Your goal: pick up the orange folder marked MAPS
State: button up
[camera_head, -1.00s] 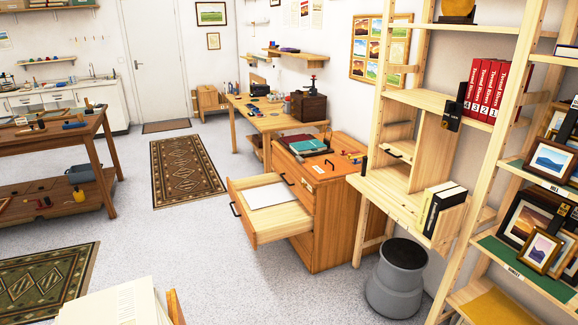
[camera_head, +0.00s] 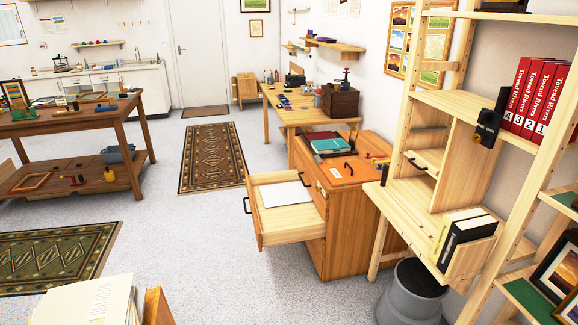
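I cannot make out an orange folder marked MAPS in this view. An open drawer (camera_head: 284,230) of the orange-brown wooden cabinet (camera_head: 343,235) holds white paper (camera_head: 285,194). A teal book or folder (camera_head: 329,146) lies with darker flat items on the cabinet top. Cream folders or papers (camera_head: 88,303) stand at the bottom left, cut off by the frame edge, with an orange-brown upright piece (camera_head: 157,306) beside them; I cannot tell whether that is a folder or wood. My gripper is not in view.
A grey round stool (camera_head: 411,296) stands below. A workbench (camera_head: 70,126) is at left. Open floor (camera_head: 190,240) lies in the middle, with patterned rugs.

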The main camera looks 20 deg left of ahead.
aim_at(355, 172)
jog(key=i+j+u, duration=0.2)
jog(key=i+u, duration=0.3)
jog(key=i, duration=0.25)
jog(key=i+l+u, duration=0.1)
jog(key=i+u, duration=0.4)
jog(key=i, duration=0.2)
jog(key=i+z, duration=0.25)
jog(key=i, duration=0.25)
jog(key=i+j+z, duration=0.2)
jog(key=i, duration=0.25)
jog(key=i+j+z, duration=0.1)
jog(key=i+z, duration=0.15)
jog(key=i, duration=0.2)
jog(key=i+j+z, duration=0.2)
jog(key=i, duration=0.25)
